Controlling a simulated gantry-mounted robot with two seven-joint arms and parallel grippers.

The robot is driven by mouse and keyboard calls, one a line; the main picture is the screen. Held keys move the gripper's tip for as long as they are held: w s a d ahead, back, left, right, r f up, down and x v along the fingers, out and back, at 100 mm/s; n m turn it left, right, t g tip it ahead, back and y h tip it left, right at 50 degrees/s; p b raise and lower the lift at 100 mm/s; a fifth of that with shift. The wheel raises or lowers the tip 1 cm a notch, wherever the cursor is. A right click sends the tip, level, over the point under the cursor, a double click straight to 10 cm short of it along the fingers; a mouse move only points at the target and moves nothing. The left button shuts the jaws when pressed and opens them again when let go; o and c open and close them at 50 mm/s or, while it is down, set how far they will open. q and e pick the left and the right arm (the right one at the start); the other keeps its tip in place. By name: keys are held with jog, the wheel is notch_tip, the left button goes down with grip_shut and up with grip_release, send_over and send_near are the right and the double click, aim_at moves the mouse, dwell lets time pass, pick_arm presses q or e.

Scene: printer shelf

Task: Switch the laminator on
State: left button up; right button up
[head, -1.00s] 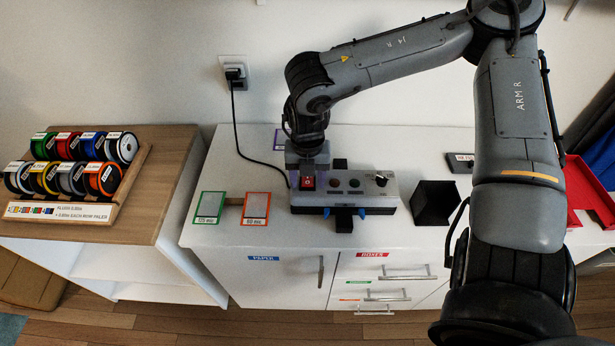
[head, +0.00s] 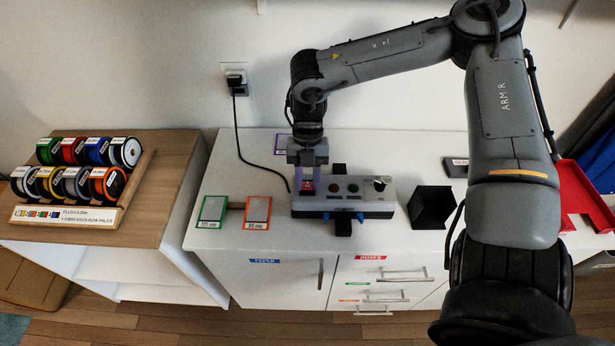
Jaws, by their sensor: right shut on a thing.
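The laminator (head: 372,208) is a grey box with a dark base on the white cabinet top. Its red switch (head: 307,187) is at the left end of its top panel, with two small round lamps or buttons (head: 343,188) and a dark knob (head: 380,182) to the right. My right gripper (head: 307,180) points down over the switch, one finger on each side, and is shut on it. The fingers partly cover the switch, and I cannot tell its position for certain. My left gripper is out of view.
A black cable runs from the wall socket (head: 235,80) down behind the laminator. A green-edged card (head: 212,210) and an orange-edged card (head: 257,211) lie to its left. A black open box (head: 432,206) stands to its right. A spool rack (head: 85,170) is at far left.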

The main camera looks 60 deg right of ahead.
dwell(0.3)
jog(key=o, duration=1.1)
jog(key=shift+c, duration=0.2)
jog(key=p+v, duration=0.2)
jog(key=v, duration=0.8)
jog(key=shift+w+d+r+p, duration=0.15)
jog(key=shift+d+r+p, duration=0.15)
jog(key=shift+p, duration=0.1)
